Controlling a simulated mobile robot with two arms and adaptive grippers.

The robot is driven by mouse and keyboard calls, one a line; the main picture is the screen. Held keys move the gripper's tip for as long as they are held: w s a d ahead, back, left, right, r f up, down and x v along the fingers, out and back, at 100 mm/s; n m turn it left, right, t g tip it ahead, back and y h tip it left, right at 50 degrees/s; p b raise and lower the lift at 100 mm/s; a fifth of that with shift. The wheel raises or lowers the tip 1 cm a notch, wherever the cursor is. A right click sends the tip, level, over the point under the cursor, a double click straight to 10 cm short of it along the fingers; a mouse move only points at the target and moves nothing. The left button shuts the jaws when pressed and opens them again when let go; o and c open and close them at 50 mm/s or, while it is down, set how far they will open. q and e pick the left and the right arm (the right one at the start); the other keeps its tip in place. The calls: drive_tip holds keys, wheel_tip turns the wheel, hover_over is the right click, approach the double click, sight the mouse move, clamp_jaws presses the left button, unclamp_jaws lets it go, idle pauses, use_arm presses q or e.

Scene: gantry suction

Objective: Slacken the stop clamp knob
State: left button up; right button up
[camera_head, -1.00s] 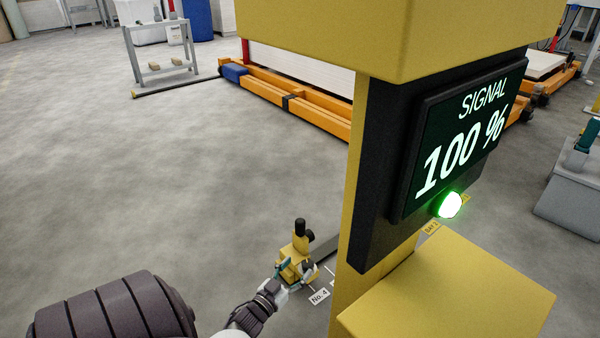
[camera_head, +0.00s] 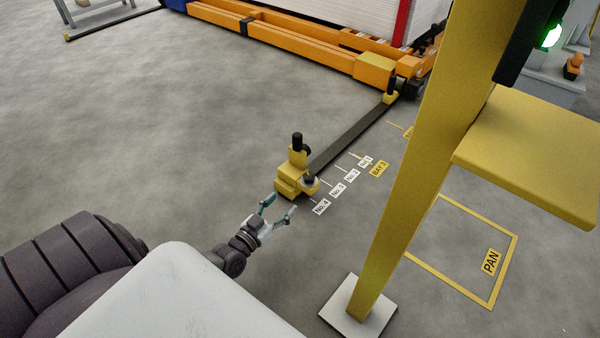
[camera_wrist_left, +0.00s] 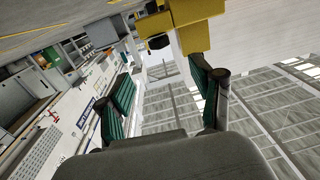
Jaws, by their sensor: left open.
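The yellow stop block (camera_head: 288,184) sits at the near end of a dark rail on the floor. A black upright handle (camera_head: 297,143) stands on top of it. A dark round knob (camera_head: 309,181) is low on its right side; I cannot tell for sure which is the clamp knob. My left gripper (camera_head: 280,205) is open and empty, just in front of the block and apart from it. In the left wrist view, a black knob (camera_wrist_left: 158,42) on the yellow block (camera_wrist_left: 198,14) shows beyond the open fingers (camera_wrist_left: 161,67). My right gripper is not in view.
The dark rail (camera_head: 352,136) runs away to an orange gantry base (camera_head: 300,41), with numbered floor labels (camera_head: 338,189) beside it. A yellow post (camera_head: 415,180) on a white foot stands to the right. A yellow-outlined PAN area (camera_head: 513,243) lies beyond it. Floor on the left is clear.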

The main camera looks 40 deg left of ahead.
sight(309, 175)
use_arm(q)
drive_tip(key=w+b, duration=0.3)
drive_tip(key=w, duration=0.3)
drive_tip(key=w+b, duration=0.4)
drive_tip(key=w, duration=0.2)
drive_tip(key=shift+w+d+f, duration=0.1)
drive_tip(key=shift+f, duration=0.1)
drive_tip(key=shift+w+r+b, duration=0.2)
drive_tip(key=shift+w+b, duration=0.3)
drive_tip(key=shift+w, duration=0.15)
drive_tip(key=c, duration=1.2)
drive_tip(key=shift+o, duration=0.2)
drive_tip(key=shift+r+p, duration=0.2)
drive_tip(key=shift+p, duration=0.35)
drive_tip(key=n+y+p, duration=0.2)
drive_tip(key=y+p, duration=0.1)
drive_tip(key=p, duration=0.2)
drive_tip(key=shift+r, duration=0.1)
drive_tip(key=shift+y, duration=0.3)
drive_tip(key=shift+f, duration=0.3)
